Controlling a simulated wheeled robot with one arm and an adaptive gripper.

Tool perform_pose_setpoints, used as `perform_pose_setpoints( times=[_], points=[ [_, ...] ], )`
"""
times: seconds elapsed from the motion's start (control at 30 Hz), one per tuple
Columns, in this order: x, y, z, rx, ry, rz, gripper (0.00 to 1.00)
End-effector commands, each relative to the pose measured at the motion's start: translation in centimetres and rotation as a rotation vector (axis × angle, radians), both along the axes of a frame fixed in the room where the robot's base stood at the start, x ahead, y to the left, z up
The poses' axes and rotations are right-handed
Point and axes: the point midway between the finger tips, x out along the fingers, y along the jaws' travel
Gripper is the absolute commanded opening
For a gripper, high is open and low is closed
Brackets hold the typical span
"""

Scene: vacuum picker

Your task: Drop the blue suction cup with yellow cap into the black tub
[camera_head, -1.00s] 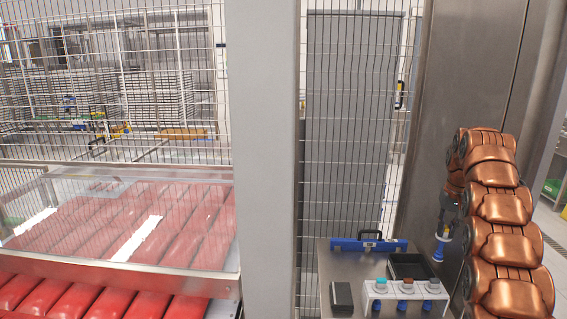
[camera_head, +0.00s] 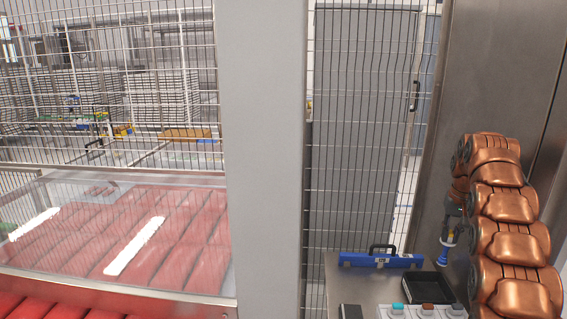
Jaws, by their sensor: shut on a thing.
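My gripper (camera_head: 451,228) is at the right, beside my copper arm, and is shut on the blue suction cup with yellow cap (camera_head: 444,254). The cup hangs below the gripper with its wide blue end down. The fingers are small and partly hidden. The black tub (camera_head: 433,294) stands on the metal table below and slightly left of the cup. The cup appears above the level of the tub, near its back right in the picture. The part of the tub floor that shows looks empty.
A blue case (camera_head: 381,260) with a black handle lies at the table's back edge. A white holder (camera_head: 428,313) with several capped items stands in front of the tub. A dark box (camera_head: 350,311) is at the left. A mesh fence (camera_head: 360,150) rises behind the table (camera_head: 345,285).

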Motion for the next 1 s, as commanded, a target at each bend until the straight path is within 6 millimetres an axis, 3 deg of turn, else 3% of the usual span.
perform_pose_setpoints(
  times=[0.4,0.73,1.0],
  points=[
    [0.0,0.2,-4.3,0.001,0.005,0.002,0.00],
    [0.0,0.2,-5.8,0.000,0.002,0.003,0.00],
    [0.0,0.3,-8.3,0.002,0.003,0.003,0.00]
  ],
)
